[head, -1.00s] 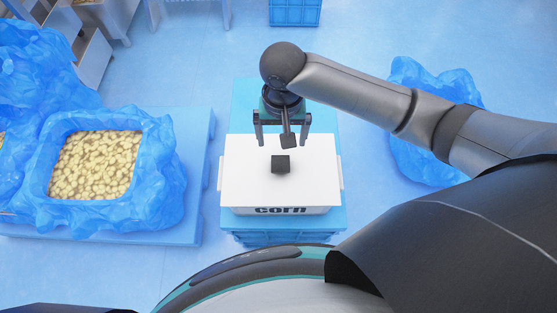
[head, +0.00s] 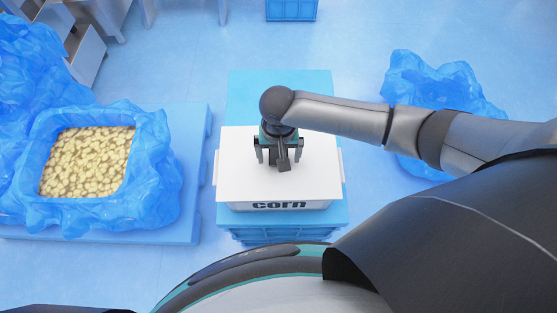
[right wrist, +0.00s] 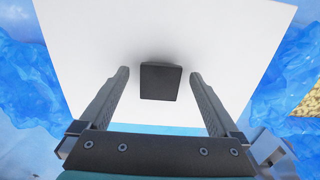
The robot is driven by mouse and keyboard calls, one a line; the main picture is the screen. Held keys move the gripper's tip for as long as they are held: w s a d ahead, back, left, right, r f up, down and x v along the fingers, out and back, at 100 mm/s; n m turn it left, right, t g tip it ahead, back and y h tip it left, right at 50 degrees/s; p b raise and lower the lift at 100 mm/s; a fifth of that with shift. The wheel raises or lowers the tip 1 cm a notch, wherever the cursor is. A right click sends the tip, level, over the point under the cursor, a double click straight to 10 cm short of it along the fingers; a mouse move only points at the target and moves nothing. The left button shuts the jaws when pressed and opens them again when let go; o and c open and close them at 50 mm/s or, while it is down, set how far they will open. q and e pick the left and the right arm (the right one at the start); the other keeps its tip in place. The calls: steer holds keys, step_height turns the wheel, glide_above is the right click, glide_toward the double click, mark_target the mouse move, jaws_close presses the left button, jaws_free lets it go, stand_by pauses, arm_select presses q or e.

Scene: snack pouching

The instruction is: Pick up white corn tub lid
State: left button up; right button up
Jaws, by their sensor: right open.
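The white lid (head: 242,180) lies flat on the white corn tub (head: 280,205), which has "corn" on its front. Its black square knob shows in the right wrist view (right wrist: 161,81). My right gripper (head: 279,160) is over the middle of the lid, pointing down. In the right wrist view the open fingers (right wrist: 159,74) stand on either side of the knob, with a gap on each side. In the head view the gripper largely hides the knob. I cannot tell how far the fingertips are above the lid. My left gripper is not in view.
The tub stands on a blue crate stack (head: 245,215). At the left, a blue-lined bin (head: 155,190) holds pale yellow pieces. Another blue-lined bin (head: 440,85) stands at the right, partly behind my right arm. Blue floor lies between them.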

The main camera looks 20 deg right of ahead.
jaws_close()
stand_by(0.8)
